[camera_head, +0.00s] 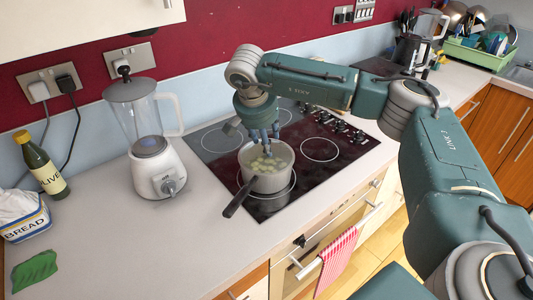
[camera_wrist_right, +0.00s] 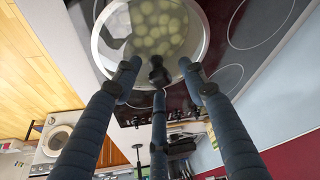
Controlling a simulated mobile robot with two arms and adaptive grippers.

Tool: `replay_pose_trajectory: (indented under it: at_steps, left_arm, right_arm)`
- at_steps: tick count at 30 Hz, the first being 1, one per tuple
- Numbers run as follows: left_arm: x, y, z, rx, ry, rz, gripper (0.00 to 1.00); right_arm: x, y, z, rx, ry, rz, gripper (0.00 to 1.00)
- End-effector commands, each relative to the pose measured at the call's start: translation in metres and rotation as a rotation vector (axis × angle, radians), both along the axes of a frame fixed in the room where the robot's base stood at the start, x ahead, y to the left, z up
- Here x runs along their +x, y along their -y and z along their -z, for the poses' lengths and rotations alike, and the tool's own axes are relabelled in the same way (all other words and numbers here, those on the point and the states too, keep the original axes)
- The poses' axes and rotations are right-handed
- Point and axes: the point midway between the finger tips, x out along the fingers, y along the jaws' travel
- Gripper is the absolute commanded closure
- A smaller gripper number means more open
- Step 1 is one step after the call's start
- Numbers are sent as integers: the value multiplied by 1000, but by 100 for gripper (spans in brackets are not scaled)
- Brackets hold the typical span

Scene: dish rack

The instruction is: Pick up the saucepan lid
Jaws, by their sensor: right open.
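The saucepan (camera_head: 273,185) stands on the black hob with its dark handle towards the front left. Pale round pieces show inside it. In the right wrist view a clear glass lid (camera_wrist_right: 112,45) appears to cover the saucepan, with a dark knob (camera_wrist_right: 158,74) in the middle. My right gripper (camera_head: 265,143) points down over the saucepan. In the right wrist view its three fingers (camera_wrist_right: 158,85) are spread and open around the knob; I cannot tell whether any finger touches it. My left gripper is out of view.
A blender (camera_head: 153,150) stands left of the hob (camera_head: 325,130). A striped towel (camera_head: 337,258) hangs on the oven handle.

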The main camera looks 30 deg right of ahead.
Motion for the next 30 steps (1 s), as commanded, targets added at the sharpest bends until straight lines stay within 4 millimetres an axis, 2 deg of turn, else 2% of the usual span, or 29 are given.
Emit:
replay_pose_trajectory:
  at_steps: [2, 8, 23, 26, 30]
  left_arm:
    - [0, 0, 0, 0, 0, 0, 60]
    - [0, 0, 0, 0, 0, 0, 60]
    - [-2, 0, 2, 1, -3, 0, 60]
    - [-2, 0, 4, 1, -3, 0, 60]
    - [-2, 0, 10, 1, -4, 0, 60]
  right_arm:
    - [0, 0, 0, 0, 0, 0, 60]
    - [0, 0, 0, 1, 1, 0, 100]
    - [1, -1, -5, 1, 4, -1, 100]
    - [2, -1, -13, 2, 6, -1, 100]
    - [2, -1, -34, 2, 8, -1, 100]
